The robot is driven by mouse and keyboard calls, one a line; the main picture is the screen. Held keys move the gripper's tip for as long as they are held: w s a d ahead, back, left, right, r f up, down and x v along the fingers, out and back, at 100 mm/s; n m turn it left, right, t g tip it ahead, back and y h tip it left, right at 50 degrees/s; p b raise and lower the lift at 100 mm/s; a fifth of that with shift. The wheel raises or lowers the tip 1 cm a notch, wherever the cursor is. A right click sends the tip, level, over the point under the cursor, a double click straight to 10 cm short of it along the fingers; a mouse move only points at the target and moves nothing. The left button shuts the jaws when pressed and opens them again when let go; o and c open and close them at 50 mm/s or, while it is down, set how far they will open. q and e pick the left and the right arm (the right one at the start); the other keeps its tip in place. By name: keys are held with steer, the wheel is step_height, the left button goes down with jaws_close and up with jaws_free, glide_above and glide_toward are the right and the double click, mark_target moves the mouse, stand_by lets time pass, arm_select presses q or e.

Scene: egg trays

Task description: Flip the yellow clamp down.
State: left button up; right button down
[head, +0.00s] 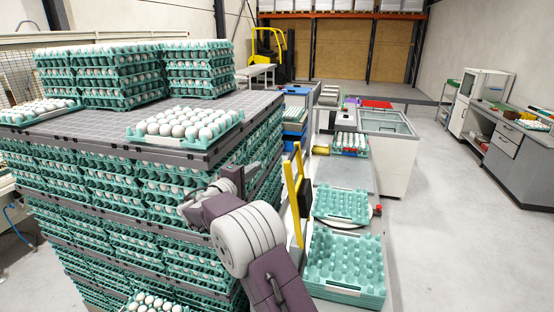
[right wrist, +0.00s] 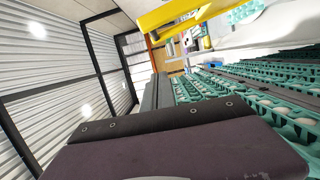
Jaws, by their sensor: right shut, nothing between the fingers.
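The yellow clamp (head: 299,172) is a narrow yellow frame. It stands raised, close to upright, beside the left edge of the conveyor in the head view. In the right wrist view a yellow bar of it (right wrist: 172,18) crosses the top, tilted. My right gripper (head: 243,176) is shut and empty, in front of the tall egg stack and left of the clamp, with a gap between them in the head view. Its fingertips are small and partly hidden by my wrist. In the right wrist view its dark body fills the bottom. My left gripper is not in view.
The tall stack of egg trays (head: 150,200) stands close beside my right arm. Empty green trays (head: 343,262) are piled right of the clamp, with another green tray (head: 340,203) behind them. A white cabinet (head: 387,165) stands further back. Open floor lies at right.

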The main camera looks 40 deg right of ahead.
steer(key=d+p, duration=0.8)
steer(key=d, duration=0.3)
steer(key=shift+w+d, duration=0.25)
steer(key=shift+w, duration=0.15)
steer(key=shift+w+f, duration=0.15)
